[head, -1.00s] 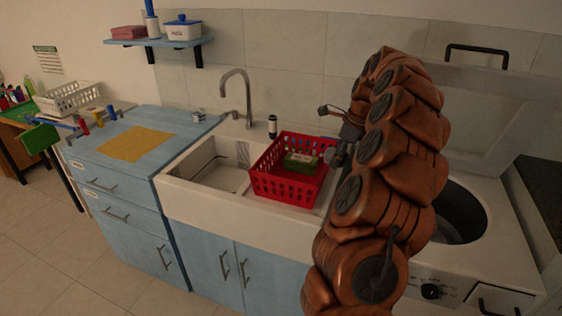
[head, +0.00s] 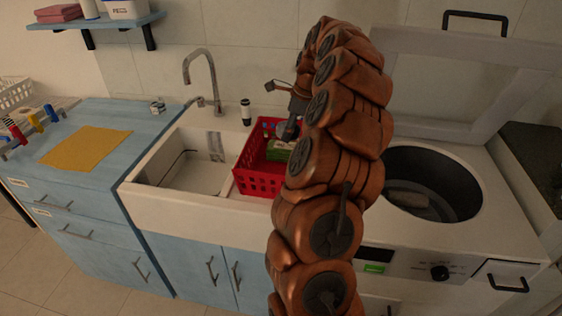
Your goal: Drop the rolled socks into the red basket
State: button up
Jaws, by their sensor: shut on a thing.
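The red basket (head: 262,181) stands at the right side of the white sink, partly hidden by my arm. A green item (head: 279,151) lies inside it. My gripper (head: 289,131) points down over the basket, beside my arm's brown padded links. It is shut on a small grey-blue bundle (head: 282,128), which looks like the rolled socks, though it is small and partly covered by the fingers. The bundle is above the green item; I cannot tell whether they touch.
A tap (head: 213,80) and a dark bottle (head: 246,112) stand behind the sink. An open top-loading washer (head: 432,238) is at the right, with a greyish item in its drum. A yellow cloth (head: 86,146) lies on the blue counter (head: 140,125) at left.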

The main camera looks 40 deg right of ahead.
jog(key=shift+f+b, duration=0.3)
jog(key=shift+f, duration=1.2)
jog(key=o, duration=1.2)
jog(key=shift+s, duration=0.1)
jog(key=shift+r, duration=0.1)
jog(key=v, duration=1.2)
